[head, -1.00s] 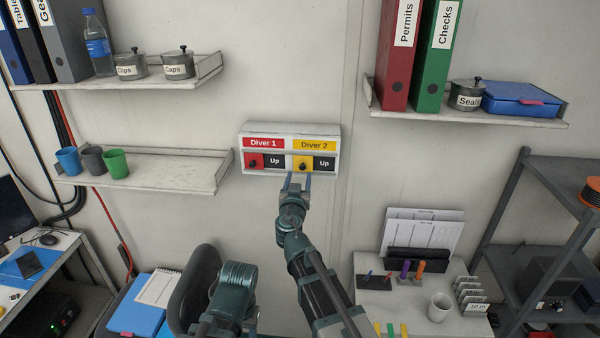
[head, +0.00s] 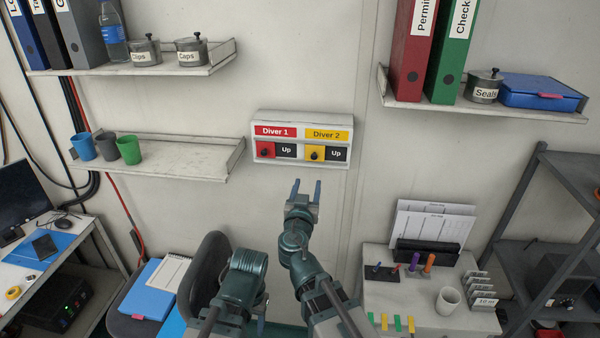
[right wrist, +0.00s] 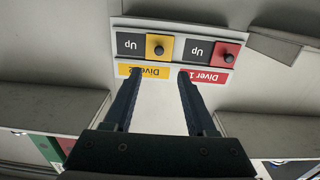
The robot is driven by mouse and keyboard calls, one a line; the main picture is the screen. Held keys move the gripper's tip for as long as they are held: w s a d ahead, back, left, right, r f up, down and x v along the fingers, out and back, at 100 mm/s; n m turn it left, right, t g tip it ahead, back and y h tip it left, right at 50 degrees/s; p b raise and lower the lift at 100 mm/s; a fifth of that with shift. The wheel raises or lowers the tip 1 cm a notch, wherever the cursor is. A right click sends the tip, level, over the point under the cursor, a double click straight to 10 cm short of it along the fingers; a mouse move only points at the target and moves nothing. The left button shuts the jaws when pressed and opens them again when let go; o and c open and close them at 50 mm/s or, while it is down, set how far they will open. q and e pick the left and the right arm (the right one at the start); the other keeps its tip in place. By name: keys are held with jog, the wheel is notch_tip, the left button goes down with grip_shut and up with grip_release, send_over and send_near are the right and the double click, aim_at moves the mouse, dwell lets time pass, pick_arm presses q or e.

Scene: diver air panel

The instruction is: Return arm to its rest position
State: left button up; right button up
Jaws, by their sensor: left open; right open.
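The diver panel (head: 301,122) is on the wall, with a red Diver 1 knob (head: 264,151) and a yellow-backed Diver 2 knob (head: 314,154). A black "Up" label is right of each knob. My right gripper (head: 307,184) is open and empty, its fingertips below the Diver 2 side and apart from the panel. In the right wrist view the panel (right wrist: 221,62) appears upside down beyond the open fingers (right wrist: 156,76), with nothing between them.
A shelf (head: 165,160) with cups is left of the panel. Upper shelves (head: 135,72) hold binders and pots. A white desk (head: 400,300) with a mug (head: 447,301) is at lower right. A chair (head: 207,265) stands beside my left arm. The wall below the panel is clear.

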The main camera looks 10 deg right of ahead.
jog(key=s+d+f+g+b, duration=0.1)
jog(key=s+f+g+b, duration=0.2)
jog(key=f, duration=0.4)
jog(key=s+d+f+g+h+b, duration=0.1)
jog(key=s+f+g+b, duration=0.15)
jog(key=f, duration=0.55)
jog(key=s+d+f+g+b, duration=0.1)
jog(key=s+f+g+b, duration=0.25)
jog(key=f, duration=0.35)
pick_arm(q)
notch_tip(320, 180, down, 14)
jog(key=b, duration=0.4)
jog(key=shift+r, duration=0.2)
pick_arm(e)
jog(key=s+a+f+n+g+y, duration=0.2)
jog(key=s+a+f+n+g, duration=0.1)
jog(key=s+f, duration=0.3)
jog(key=s+a+f+n+g+y, duration=0.3)
jog(key=s+a+f+n+g, duration=0.1)
jog(key=s+f, duration=0.3)
jog(key=s+a+g, duration=0.1)
jog(key=s, duration=0.1)
jog(key=shift+s+a+f, duration=0.15)
jog(key=shift+s+a, duration=0.2)
jog(key=shift+a, duration=0.05)
